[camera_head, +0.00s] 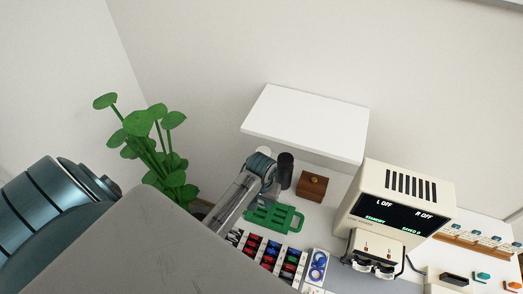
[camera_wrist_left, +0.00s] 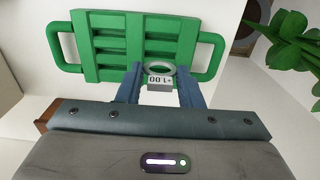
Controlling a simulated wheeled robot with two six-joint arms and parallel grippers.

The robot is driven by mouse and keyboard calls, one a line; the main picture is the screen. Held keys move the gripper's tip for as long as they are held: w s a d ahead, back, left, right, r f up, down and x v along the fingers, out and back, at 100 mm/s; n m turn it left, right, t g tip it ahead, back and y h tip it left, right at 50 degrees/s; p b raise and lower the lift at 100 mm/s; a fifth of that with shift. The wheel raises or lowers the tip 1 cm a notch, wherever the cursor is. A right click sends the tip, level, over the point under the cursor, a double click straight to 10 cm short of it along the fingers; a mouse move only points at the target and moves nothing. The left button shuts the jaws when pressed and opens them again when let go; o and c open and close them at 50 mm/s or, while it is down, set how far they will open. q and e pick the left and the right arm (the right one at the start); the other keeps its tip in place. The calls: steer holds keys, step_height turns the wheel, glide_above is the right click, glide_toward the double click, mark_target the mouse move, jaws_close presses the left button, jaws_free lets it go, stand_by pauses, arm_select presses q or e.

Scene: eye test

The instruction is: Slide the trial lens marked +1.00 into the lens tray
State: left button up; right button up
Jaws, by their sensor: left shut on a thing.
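The green lens tray (camera_head: 273,218), slotted and with a loop handle at each end, lies on the white table in the head view. It fills the upper part of the left wrist view (camera_wrist_left: 108,46). My left gripper (camera_wrist_left: 160,76) is shut on the trial lens, a pale ring (camera_wrist_left: 160,68) with an upside-down +1.00 tag. The lens is at the tray's near edge in that view; I cannot tell whether it touches. In the head view my left gripper (camera_head: 269,194) is at the tray's wall side, and the lens cannot be made out. My right gripper is not in view.
A wooden box (camera_head: 312,186) and a dark cylinder (camera_head: 285,171) stand behind the tray. A white shelf (camera_head: 305,122) hangs above. A plant (camera_head: 150,145) is at left. A case of coloured lenses (camera_head: 270,254) lies in front; a cream display unit (camera_head: 398,200) stands at right.

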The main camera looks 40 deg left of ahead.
arm_select(q)
steer(key=shift+f, duration=0.45)
steer(key=shift+f, duration=1.1)
steer(key=o, duration=1)
steer(key=shift+r, duration=0.1)
